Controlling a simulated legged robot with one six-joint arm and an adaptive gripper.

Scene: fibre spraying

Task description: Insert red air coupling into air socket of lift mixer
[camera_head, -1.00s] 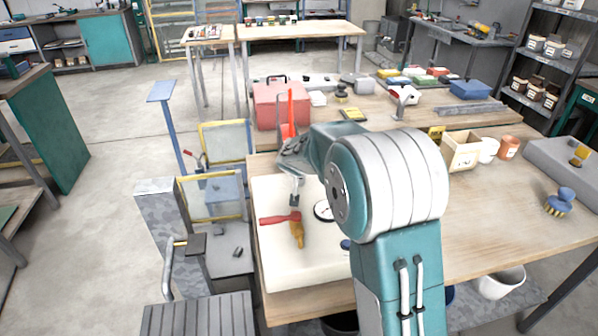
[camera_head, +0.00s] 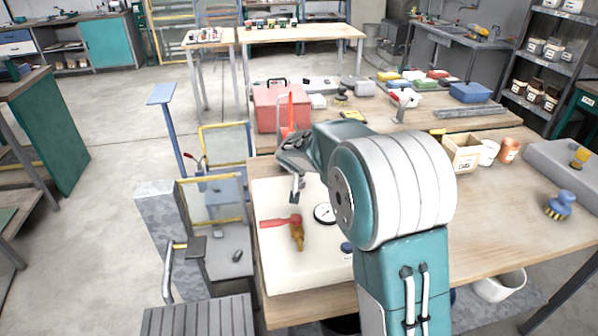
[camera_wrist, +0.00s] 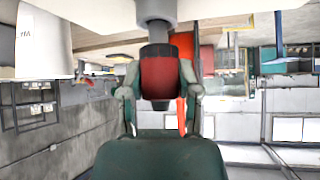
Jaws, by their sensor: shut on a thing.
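My gripper (camera_head: 290,160) is above the pale cream panel (camera_head: 270,278) at the near left end of the workbench. In the wrist view, my gripper (camera_wrist: 160,97) is shut on a dark red cylindrical coupling (camera_wrist: 160,72), one finger on each side. A grey stem and wider grey cylinder (camera_wrist: 156,10) line up with the coupling's far end; I cannot tell whether they belong to it or to the socket. In the head view, a small grey fitting (camera_head: 295,190) shows below the gripper. The air socket is not clearly identifiable.
The panel bears a red lever (camera_head: 275,222), a brass fitting (camera_head: 298,238) and a round gauge (camera_head: 324,213). A red toolbox (camera_head: 268,108) stands behind. A wooden box (camera_head: 464,157) and a blue brush (camera_head: 561,203) lie to the right. Floor is free at left.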

